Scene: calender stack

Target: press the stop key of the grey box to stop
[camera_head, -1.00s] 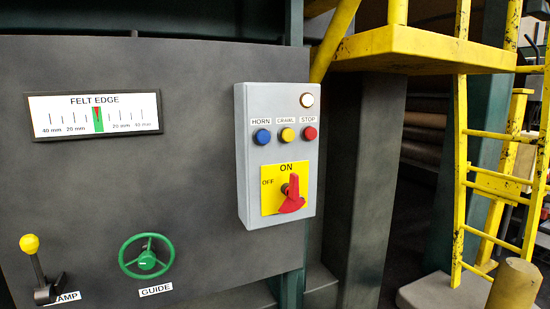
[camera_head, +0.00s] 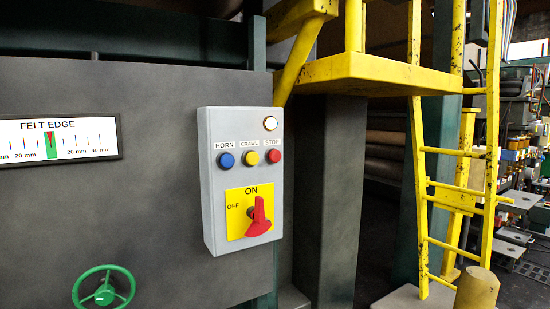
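The grey box (camera_head: 212,180) is fixed upright on the dark panel, near the middle of the head view. Its red stop key (camera_head: 274,156) is the rightmost of three round buttons, under the label STOP. The yellow crawl key (camera_head: 250,158) and the blue horn key (camera_head: 225,160) sit to its left. A pale round lamp (camera_head: 270,123) is above the stop key. Below the keys, a red rotary handle (camera_head: 259,218) sits on a yellow plate marked ON and OFF. My gripper is not in view.
A felt edge gauge (camera_head: 60,139) is on the panel (camera_head: 150,215) at left, with a green handwheel (camera_head: 104,288) below. At right stand a yellow platform (camera_head: 370,72), a yellow ladder (camera_head: 425,190) and a short tan post (camera_head: 477,289). A dark column (camera_head: 330,200) stands beside the box.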

